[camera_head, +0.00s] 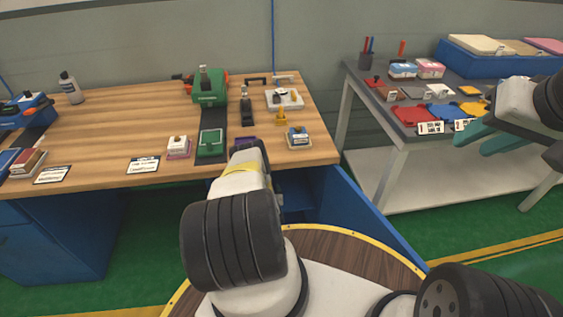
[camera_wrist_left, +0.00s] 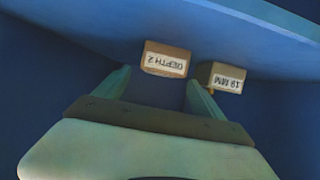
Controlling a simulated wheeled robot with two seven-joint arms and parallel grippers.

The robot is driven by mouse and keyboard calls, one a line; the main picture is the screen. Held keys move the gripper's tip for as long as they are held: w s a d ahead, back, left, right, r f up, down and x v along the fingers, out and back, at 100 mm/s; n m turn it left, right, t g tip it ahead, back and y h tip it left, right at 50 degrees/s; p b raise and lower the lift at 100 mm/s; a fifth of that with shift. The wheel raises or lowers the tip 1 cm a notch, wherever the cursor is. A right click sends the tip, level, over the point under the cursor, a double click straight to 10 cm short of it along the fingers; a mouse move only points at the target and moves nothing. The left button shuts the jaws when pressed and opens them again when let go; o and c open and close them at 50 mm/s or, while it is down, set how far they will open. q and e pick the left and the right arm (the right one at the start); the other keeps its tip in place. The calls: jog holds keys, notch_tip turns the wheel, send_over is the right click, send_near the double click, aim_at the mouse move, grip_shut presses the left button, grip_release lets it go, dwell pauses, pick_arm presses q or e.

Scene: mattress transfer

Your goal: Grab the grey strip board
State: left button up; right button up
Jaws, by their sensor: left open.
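I cannot surely pick out the grey strip board in either view. My left gripper (camera_wrist_left: 159,77) is open in the left wrist view, its two teal fingers apart with nothing between them. It faces a dark blue space with a blue panel. A tan block marked "DEPTH 2" (camera_wrist_left: 166,59) sits just past the fingertips, and a block marked "18 MM" (camera_wrist_left: 221,77) is beside the right finger. In the head view the left gripper is hidden beyond my forearm. My right gripper (camera_head: 484,138) is open and empty in front of the grey side table (camera_head: 360,82).
The side table carries red, blue and yellow pieces and a blue bin (camera_head: 500,68).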

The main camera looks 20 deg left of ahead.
pick_arm(q)
jog(key=shift+x, duration=3.45)
jog(key=shift+w+r, duration=0.1)
jog(key=shift+c, duration=0.2)
jog(key=c, duration=1.4)
jog(key=shift+c, duration=0.5)
jog(key=shift+r, duration=0.1)
